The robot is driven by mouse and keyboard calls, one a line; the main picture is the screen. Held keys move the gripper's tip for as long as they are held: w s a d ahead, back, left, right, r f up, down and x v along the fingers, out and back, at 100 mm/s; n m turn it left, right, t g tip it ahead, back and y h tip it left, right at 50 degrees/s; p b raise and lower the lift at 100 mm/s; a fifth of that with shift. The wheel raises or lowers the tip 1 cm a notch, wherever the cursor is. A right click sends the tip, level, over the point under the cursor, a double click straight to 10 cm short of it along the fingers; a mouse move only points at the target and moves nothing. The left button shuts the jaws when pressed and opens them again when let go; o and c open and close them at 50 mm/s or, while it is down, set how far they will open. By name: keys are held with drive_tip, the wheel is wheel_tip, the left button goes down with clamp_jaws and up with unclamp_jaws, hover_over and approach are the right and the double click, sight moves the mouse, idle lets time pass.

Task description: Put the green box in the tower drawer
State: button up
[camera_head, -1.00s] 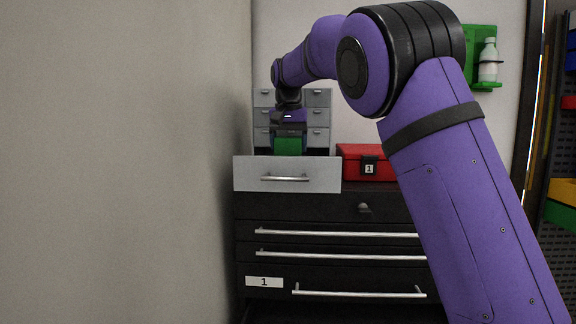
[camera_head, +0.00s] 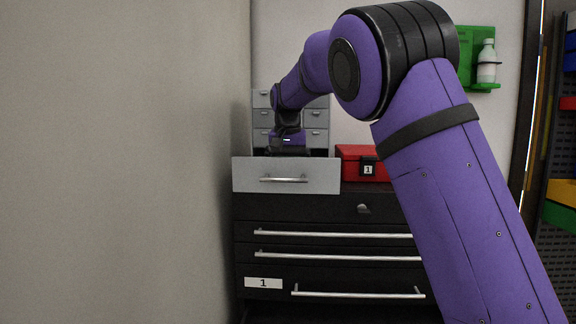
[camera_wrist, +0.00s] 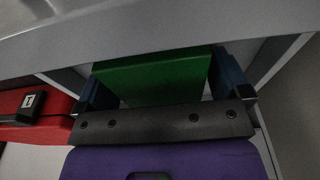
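The tower drawer (camera_head: 286,174) is pulled out, its light grey front facing me with a long handle. My gripper (camera_head: 287,151) points down just behind the top of that front. The green box is hidden behind the drawer front in the head view. In the wrist view the green box (camera_wrist: 155,78) sits between the two dark blue fingers of my gripper (camera_wrist: 162,82), which seem to touch its sides. The drawer's grey walls (camera_wrist: 282,60) surround it. Whether the box rests on the drawer floor cannot be told.
A red case (camera_head: 362,163) with a tag reading 1 stands right of the drawer on the black cabinet (camera_head: 330,207). The small grey drawer tower (camera_head: 317,118) rises behind my gripper. A plain wall (camera_head: 130,160) is close on the left.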

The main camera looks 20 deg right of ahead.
drive_tip(key=r, duration=0.3)
drive_tip(key=s+r, duration=0.1)
drive_tip(key=r, duration=0.7)
drive_tip(key=shift+s+a+r, duration=0.1)
drive_tip(key=shift+s+a, duration=0.15)
drive_tip(key=shift+a, duration=0.05)
drive_tip(key=s+d+f+n+t+y, duration=0.1)
drive_tip(key=s+d, duration=0.3)
drive_tip(key=s, duration=0.6)
drive_tip(key=s+d+f+t+y, duration=0.1)
drive_tip(key=s+d, duration=0.4)
drive_tip(key=s, duration=0.4)
drive_tip(key=s+a+f+n, duration=0.1)
drive_tip(key=s+f, duration=0.7)
drive_tip(key=s, duration=0.3)
drive_tip(key=s+a+f+n+t+h, duration=0.1)
drive_tip(key=s+f+n, duration=0.1)
drive_tip(key=s+f, duration=0.5)
drive_tip(key=s, duration=0.4)
drive_tip(key=shift+s+a+f+t, duration=0.3)
drive_tip(key=shift+f, duration=0.05)
